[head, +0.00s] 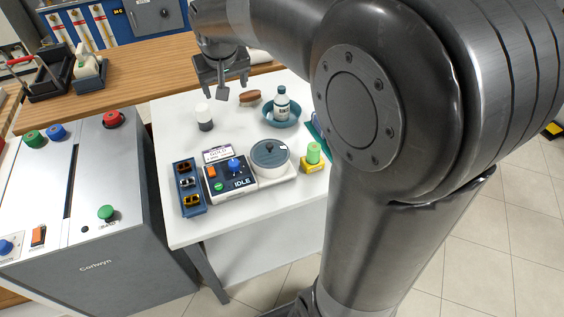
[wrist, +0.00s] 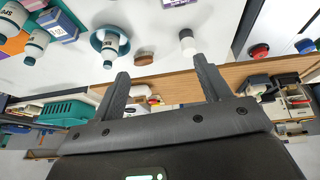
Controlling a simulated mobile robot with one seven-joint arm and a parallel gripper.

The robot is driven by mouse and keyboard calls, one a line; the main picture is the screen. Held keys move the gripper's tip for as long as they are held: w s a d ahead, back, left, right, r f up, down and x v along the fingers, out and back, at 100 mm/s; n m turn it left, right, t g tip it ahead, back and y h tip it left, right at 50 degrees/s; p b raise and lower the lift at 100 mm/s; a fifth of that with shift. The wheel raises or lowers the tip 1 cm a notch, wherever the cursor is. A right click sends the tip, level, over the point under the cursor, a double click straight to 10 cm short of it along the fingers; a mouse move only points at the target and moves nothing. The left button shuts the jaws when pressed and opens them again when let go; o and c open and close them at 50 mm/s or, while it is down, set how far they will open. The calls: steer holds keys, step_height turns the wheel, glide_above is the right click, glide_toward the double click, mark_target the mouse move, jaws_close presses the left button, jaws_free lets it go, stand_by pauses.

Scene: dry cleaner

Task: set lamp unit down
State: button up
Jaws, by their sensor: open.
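My gripper (head: 222,86) hangs above the far edge of the white table, open and empty; in the wrist view its two fingers (wrist: 162,85) are wide apart with nothing between them. A small white-and-dark cylinder (head: 204,117) stands upright on the table, just nearer than my gripper and apart from it. It also shows beyond the fingers in the wrist view (wrist: 187,42). A green cylinder on a yellow base (head: 313,154) stands upright at the table's right side. I cannot tell which of these is the lamp unit.
A control box reading IDLE (head: 230,178) with a round lidded pot (head: 270,154) and a blue tray (head: 188,187) fill the table front. A bottle (head: 281,103) stands in a teal bowl (head: 268,116) beside a brown brush (head: 250,96). The table's middle left is clear.

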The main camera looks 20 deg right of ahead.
steer(key=s+d, duration=0.1)
steer(key=s, duration=1.2)
steer(key=s+d+f, duration=0.1)
steer(key=s+d, duration=0.1)
steer(key=s, duration=1.1)
steer(key=shift+s+d+f+t+y, duration=0.25)
steer(key=shift+f+t+y, duration=0.05)
